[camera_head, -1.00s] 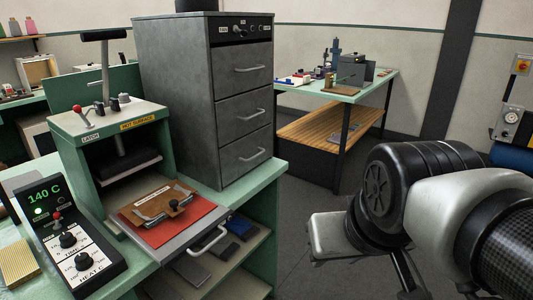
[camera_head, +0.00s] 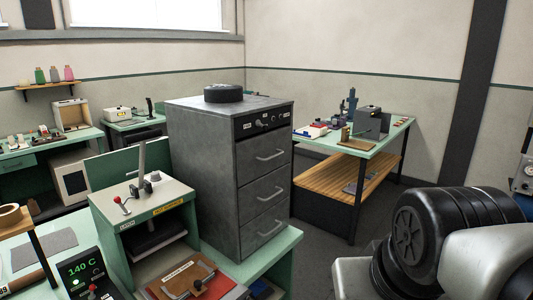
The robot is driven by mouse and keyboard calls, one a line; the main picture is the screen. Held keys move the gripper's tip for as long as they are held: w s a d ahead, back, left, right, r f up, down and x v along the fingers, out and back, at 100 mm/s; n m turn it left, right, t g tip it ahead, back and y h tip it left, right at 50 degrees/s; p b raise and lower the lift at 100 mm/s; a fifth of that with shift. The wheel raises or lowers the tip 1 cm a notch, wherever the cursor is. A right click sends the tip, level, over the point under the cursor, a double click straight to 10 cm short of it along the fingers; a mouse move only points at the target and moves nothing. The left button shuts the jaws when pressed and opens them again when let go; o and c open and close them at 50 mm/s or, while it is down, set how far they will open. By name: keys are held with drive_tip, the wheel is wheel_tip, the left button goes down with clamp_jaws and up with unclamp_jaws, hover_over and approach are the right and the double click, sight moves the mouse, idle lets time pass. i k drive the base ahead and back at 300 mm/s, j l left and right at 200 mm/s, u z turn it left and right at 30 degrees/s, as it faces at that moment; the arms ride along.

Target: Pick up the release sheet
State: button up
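I cannot tell for certain which thing is the release sheet. An orange-red sheet (camera_head: 228,294) lies on the pulled-out tray of the green heat press, mostly cut off by the bottom edge. A brown labelled piece (camera_head: 187,279) with a small knob lies on top of it. A flat grey sheet (camera_head: 58,240) lies on the green bench at the far left. My arm shows at the lower right, well away from all of these. My gripper's fingers are not in view.
The heat press (camera_head: 144,206) has a handle and red knob on top; its control box (camera_head: 80,271) reads 140 C. A tall grey drawer cabinet (camera_head: 232,170) stands right beside it. A side table (camera_head: 392,133) with tools stands behind. Open floor lies between cabinet and arm.

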sight(188, 275)
drive_tip(key=i+u, duration=0.35)
drive_tip(key=i+l+u, duration=0.15)
drive_tip(key=u, duration=0.25)
drive_tip(key=i+l+u, duration=0.2)
drive_tip(key=u, duration=0.15)
drive_tip(key=i, duration=0.05)
